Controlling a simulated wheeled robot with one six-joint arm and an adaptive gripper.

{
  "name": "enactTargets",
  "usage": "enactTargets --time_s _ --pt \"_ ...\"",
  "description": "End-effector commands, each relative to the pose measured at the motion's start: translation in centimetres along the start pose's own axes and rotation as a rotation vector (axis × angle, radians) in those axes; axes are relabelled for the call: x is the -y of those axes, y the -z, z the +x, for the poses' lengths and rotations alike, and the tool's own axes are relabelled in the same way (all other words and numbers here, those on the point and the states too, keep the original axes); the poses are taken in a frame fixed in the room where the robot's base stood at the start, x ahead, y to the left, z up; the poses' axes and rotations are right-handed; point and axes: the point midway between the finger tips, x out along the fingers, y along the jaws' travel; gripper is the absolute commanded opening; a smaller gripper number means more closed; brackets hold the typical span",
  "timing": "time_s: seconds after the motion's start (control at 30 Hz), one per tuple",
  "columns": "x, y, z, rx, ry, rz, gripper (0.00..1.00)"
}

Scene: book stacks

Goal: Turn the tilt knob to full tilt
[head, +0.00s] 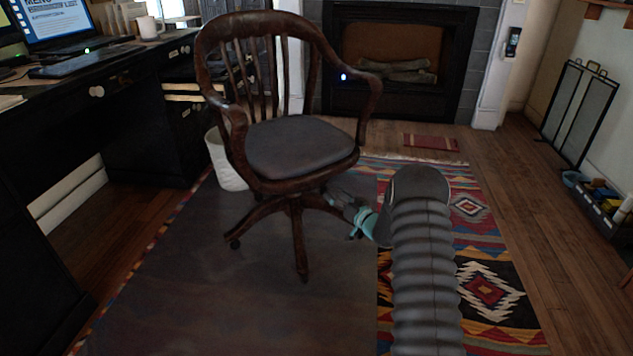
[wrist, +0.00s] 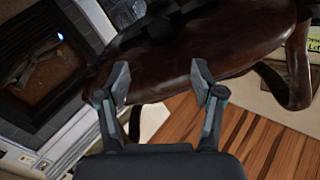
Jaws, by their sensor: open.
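A dark wooden swivel chair (head: 300,148) with a grey seat pad stands in the middle of the head view. Its brown wooden seat edge (wrist: 235,45) fills the upper middle of the wrist view. I cannot make out a tilt knob in either view; the underside of the seat is dark and mostly hidden. My gripper (head: 360,222) is low at the right of the chair, below seat height and near its legs. In the wrist view my gripper (wrist: 160,85) has its two fingers spread with a wide gap, nothing held, pointing toward the seat edge.
A black desk (head: 140,95) with a laptop and mug stands at the left. A white bin (head: 222,160) is behind the chair. A fireplace (head: 395,65) is at the back. The patterned rug (head: 490,285) and wooden floor at the right are mostly clear.

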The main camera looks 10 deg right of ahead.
Motion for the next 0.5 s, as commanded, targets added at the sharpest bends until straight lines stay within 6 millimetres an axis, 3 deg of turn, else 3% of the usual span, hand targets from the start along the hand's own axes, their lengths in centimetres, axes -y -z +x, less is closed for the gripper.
enactTargets --time_s 0.5 --pt "0.1 -0.1 9.3 -0.001 0.000 -0.001 0.67"
